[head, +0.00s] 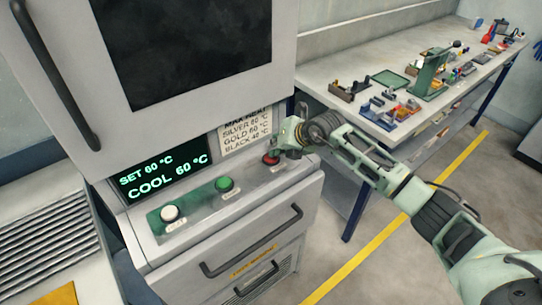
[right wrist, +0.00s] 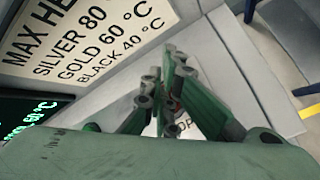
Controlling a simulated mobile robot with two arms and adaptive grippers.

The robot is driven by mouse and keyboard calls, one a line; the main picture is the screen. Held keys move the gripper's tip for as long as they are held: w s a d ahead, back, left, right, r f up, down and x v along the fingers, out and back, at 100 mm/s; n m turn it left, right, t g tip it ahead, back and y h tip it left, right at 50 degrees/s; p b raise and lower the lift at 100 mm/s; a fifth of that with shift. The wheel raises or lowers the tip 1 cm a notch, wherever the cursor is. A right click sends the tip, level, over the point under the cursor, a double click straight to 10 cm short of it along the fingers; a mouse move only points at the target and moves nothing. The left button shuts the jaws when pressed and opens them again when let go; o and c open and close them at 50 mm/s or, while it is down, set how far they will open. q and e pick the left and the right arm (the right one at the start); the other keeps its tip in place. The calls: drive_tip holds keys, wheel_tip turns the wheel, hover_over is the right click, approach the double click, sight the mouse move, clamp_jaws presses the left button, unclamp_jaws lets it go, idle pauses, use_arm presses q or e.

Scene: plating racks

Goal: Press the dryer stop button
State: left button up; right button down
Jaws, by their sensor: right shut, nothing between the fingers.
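The dryer (head: 240,210) has a sloped control shelf with a red button (head: 270,158) at its right end, which I take as the stop button. A green button (head: 224,184) is in the middle and a white button (head: 170,213) at the left. My right gripper (head: 279,151) is shut and empty, right at the red button; I cannot tell whether it touches it. In the right wrist view the shut fingers (right wrist: 170,92) cover most of the button and its label. My left gripper is not in view.
The dryer display (head: 163,171) reads SET 60 °C, COOL 60 °C. A heat limit card (head: 245,125) is beside it, above the red button. A dark-windowed door (head: 185,50) is above. A workbench (head: 340,68) with tools and small parts stands at right. Handles (head: 253,243) protrude below the shelf.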

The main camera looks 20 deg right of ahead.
drive_tip(key=shift+r+p, duration=0.35)
drive_tip(key=shift+r, duration=0.4)
wheel_tip(320, 180, up, 5)
drive_tip(key=p, duration=0.3)
drive_tip(key=shift+f, duration=0.1)
idle(0.7)
